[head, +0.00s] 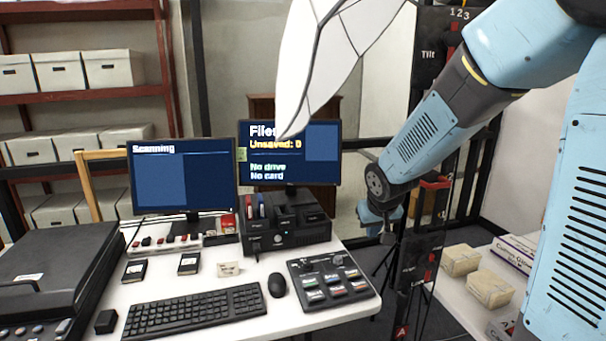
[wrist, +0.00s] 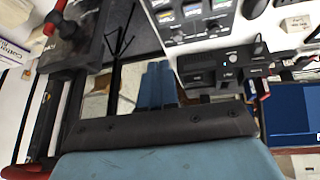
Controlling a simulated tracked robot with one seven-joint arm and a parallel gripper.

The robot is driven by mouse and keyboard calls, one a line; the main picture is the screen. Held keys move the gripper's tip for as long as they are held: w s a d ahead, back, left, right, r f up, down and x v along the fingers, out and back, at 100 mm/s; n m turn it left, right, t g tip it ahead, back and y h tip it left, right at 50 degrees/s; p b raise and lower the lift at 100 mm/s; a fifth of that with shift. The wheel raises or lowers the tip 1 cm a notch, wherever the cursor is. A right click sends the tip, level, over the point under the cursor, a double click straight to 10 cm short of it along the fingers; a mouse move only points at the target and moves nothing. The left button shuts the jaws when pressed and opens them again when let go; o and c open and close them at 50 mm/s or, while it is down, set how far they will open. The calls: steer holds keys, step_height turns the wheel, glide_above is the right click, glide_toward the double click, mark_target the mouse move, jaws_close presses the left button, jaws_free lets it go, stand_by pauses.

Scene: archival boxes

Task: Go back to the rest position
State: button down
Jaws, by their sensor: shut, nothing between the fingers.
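My gripper (head: 388,236) hangs below the blue arm at the right of the head view, beside a dark upright post. It is apart from the table and holds nothing. In the wrist view its two blue fingers (wrist: 158,86) lie together, shut, with nothing between them. The arm comes in from the upper right of the head view, bent at the elbow.
A white desk (head: 210,285) holds a keyboard (head: 195,310), a mouse (head: 278,285), a button panel (head: 330,283), a black computer box (head: 285,238) and two monitors. A black scanner (head: 55,280) is at left. Wrapped parcels (head: 490,288) lie on a right table. A white panelled shade (head: 325,55) hangs above.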

steer(key=s+d+r, duration=0.2)
steer(key=s+r, duration=0.2)
steer(key=s, duration=0.4)
steer(key=s+d+r+m, duration=0.1)
steer(key=s+d+r, duration=0.1)
steer(key=s+r, duration=0.3)
steer(key=s+d+r, duration=0.2)
steer(key=s+r, duration=0.2)
steer(key=s, duration=0.7)
steer(key=shift+r+m, duration=0.3)
steer(key=shift+r, duration=0.05)
steer(key=shift+a, duration=0.1)
